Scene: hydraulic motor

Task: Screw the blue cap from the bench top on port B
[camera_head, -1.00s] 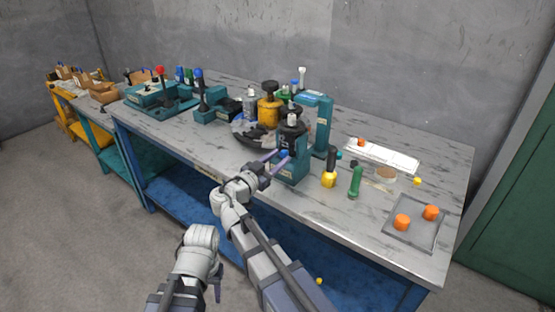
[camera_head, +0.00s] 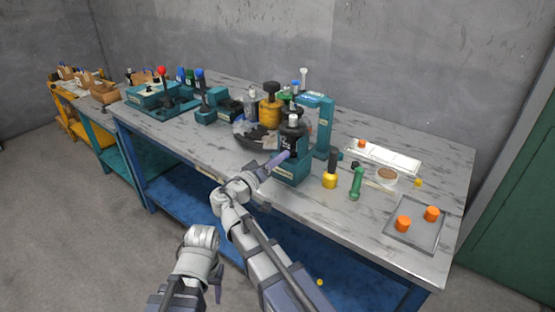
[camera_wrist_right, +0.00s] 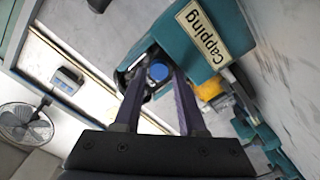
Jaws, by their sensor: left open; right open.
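The teal capping fixture (camera_head: 290,172) stands at the front of the bench and holds a dark motor (camera_head: 291,135). In the right wrist view the blue cap (camera_wrist_right: 158,71) sits in front of the motor, beside the fixture's "Capping" label (camera_wrist_right: 203,28). My right gripper (camera_head: 283,157) is at the fixture's front; its open fingers (camera_wrist_right: 158,78) lie on either side of the cap. I cannot tell whether they touch it or how far the cap is seated. The port behind is hidden. My left gripper (camera_head: 217,290) is open and empty, low in front of the bench.
A grey tray (camera_head: 420,240) with orange caps lies at the right front.

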